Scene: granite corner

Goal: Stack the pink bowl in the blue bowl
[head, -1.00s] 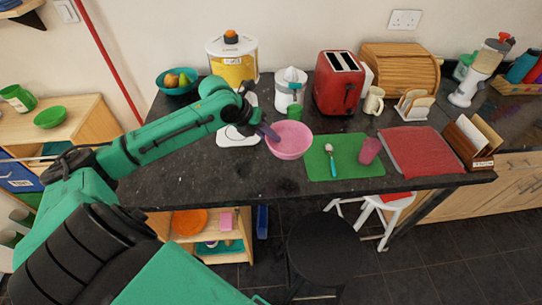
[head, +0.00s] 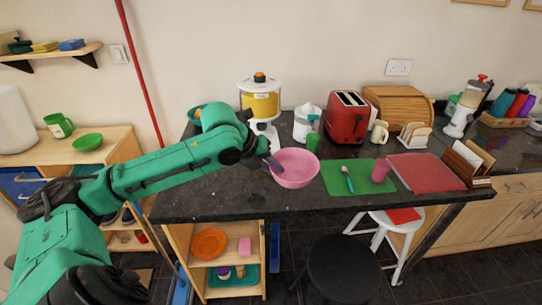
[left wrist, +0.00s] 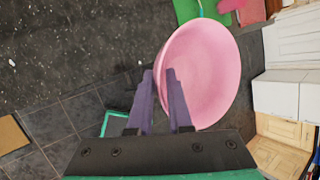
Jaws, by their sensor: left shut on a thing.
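The pink bowl (head: 297,170) is held by its rim at the front part of the dark counter, left of the green mat. My left gripper (head: 271,163) is shut on the bowl's left rim. In the left wrist view, the purple-grey fingers (left wrist: 163,100) reach the pink bowl (left wrist: 212,75), which is tilted in that picture and looks empty. A teal bowl (head: 195,111) stands at the back left of the counter, mostly hidden behind my left arm. No clearly blue bowl can be made out. My right gripper is not in view.
The green mat (head: 338,184) carries a spoon (head: 348,178) and a pink cup (head: 380,170). A yellow-and-white dispenser (head: 261,103), a juicer (head: 305,124) and a red toaster (head: 347,118) stand behind. A black stool (head: 342,268) stands in front. The counter's left front is clear.

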